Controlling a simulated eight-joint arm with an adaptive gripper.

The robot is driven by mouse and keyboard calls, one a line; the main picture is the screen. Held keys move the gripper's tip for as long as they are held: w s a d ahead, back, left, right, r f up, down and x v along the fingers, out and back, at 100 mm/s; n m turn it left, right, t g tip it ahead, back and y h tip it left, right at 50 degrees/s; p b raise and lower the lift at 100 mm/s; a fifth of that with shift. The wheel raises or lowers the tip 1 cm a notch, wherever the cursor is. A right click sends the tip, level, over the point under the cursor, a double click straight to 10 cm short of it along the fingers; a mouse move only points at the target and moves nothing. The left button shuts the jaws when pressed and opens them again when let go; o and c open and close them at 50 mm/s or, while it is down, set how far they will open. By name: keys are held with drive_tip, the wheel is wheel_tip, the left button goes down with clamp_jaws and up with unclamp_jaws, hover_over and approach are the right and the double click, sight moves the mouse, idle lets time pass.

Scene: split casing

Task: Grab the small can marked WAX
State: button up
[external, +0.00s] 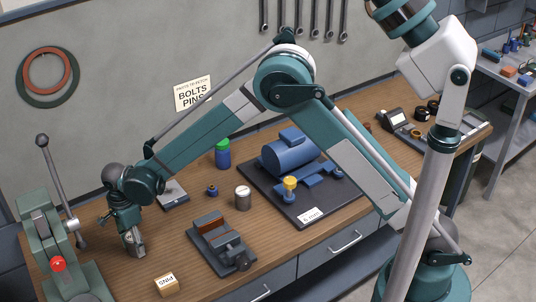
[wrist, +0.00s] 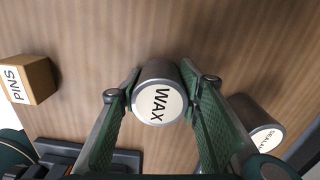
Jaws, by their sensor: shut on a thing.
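The small grey can with a white lid marked WAX (wrist: 158,98) sits between the two green fingers of my gripper (wrist: 160,88) in the wrist view. A finger touches it on each side, and the gripper is shut on it. In the external view my gripper (external: 133,240) points down at the left part of the bench, with the can between its fingers. I cannot tell whether the can rests on the wood or is just above it.
A box marked PINS (external: 167,284) stands in front, also in the wrist view (wrist: 27,80). Another grey can, partly readable as SEALA (wrist: 258,122), is at right. A vise (external: 222,240), a green lever press (external: 62,250) and a flat grey block (external: 173,194) surround the gripper.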

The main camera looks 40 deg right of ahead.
drive_tip(key=shift+r, duration=5)
